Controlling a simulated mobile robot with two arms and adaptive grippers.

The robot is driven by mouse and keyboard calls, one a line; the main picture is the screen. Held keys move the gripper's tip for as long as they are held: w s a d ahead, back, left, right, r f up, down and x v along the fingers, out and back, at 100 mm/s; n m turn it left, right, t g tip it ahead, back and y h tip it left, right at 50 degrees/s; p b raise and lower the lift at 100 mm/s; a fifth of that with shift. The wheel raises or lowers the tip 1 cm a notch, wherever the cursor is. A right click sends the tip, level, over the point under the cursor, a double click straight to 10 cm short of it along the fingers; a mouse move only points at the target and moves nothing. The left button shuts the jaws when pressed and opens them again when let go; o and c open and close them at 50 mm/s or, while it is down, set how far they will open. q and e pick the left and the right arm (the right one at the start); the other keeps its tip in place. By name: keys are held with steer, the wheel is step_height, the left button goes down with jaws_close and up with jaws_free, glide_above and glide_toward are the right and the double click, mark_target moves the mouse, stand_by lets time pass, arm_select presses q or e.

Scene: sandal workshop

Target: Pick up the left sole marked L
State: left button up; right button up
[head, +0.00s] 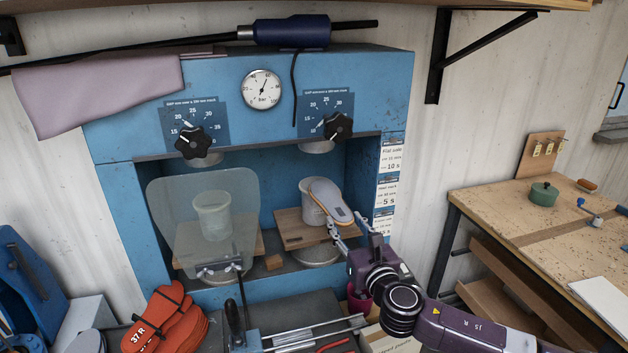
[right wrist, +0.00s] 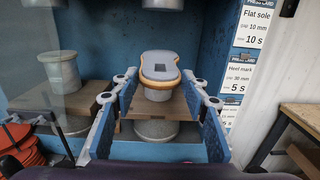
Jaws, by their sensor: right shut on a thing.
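A grey sole with a tan edge and a dark patch (head: 328,201) is in the right-hand bay of the blue press, in front of and above a pale round post (head: 308,207). It also shows in the right wrist view (right wrist: 160,66), level, between the ends of my fingers. No L mark is readable on it. My right gripper (head: 345,230) is shut on this sole from the front; the exact contact is hard to see. It also shows in the right wrist view (right wrist: 158,95). A tied bundle of red soles (head: 165,322) marked 37 R lies at the lower left. My left gripper is not in view.
The blue press (head: 230,72) surrounds the bay, with black knobs (head: 338,127) above. A clear guard (head: 175,215) covers the left bay. A wooden board (head: 300,236) lies under the sole. A workbench (head: 520,205) stands at the right.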

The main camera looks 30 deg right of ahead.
steer(key=shift+p+v, duration=0.3)
steer(key=shift+v, duration=2.3)
